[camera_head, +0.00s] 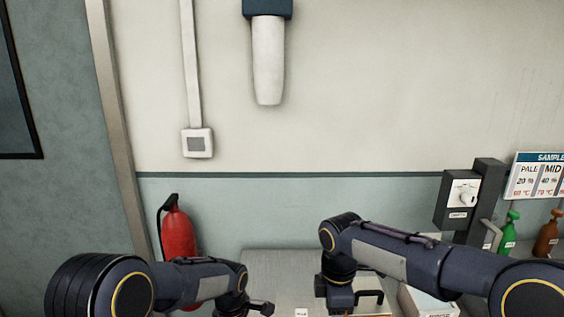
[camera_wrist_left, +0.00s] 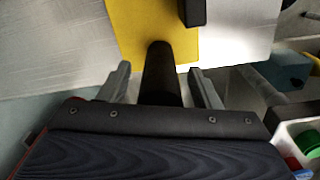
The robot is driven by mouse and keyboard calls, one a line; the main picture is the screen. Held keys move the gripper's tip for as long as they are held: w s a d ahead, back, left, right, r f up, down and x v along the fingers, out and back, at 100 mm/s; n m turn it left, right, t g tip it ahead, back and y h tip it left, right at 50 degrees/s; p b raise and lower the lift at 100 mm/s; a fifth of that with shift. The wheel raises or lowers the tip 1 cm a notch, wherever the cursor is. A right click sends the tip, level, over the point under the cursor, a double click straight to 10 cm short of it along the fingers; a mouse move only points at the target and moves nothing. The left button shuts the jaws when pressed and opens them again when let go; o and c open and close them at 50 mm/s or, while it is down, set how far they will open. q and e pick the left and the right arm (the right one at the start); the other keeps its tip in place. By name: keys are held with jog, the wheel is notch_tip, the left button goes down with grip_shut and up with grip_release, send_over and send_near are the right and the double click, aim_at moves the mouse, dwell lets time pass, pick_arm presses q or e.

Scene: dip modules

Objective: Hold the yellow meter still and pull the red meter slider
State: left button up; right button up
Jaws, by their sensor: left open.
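A yellow plate (camera_wrist_left: 125,18), apparently the yellow meter, lies on a pale metal surface in the left wrist view. A dark rounded post (camera_wrist_left: 160,72) stands in front of it, and a black block (camera_wrist_left: 192,12) sits at its upper right. My left gripper (camera_wrist_left: 163,84) is open, its two grey fingers apart on either side of the post. In the head view my left gripper (camera_head: 256,308) is low at the table. My right gripper (camera_head: 341,300) points down beside a dark handle (camera_head: 372,296); its fingertips are not clear. I cannot make out the red slider.
The grey table (camera_head: 280,264) is cut off by the bottom edge. A white box (camera_head: 428,302) stands right of my right gripper. A grey wall device (camera_head: 460,196), green bottle (camera_head: 509,232) and brown bottle (camera_head: 547,236) are at the right. A red fire extinguisher (camera_head: 178,232) stands left.

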pick_arm(q)
jog(key=shift+r+p, duration=2.6)
jog(key=shift+r, duration=1.55)
pick_arm(e)
notch_tip(320, 180, up, 6)
jog(key=shift+f, duration=0.25)
pick_arm(q)
jog(key=shift+a, duration=0.1)
pick_arm(e)
jog(key=shift+d, duration=0.1)
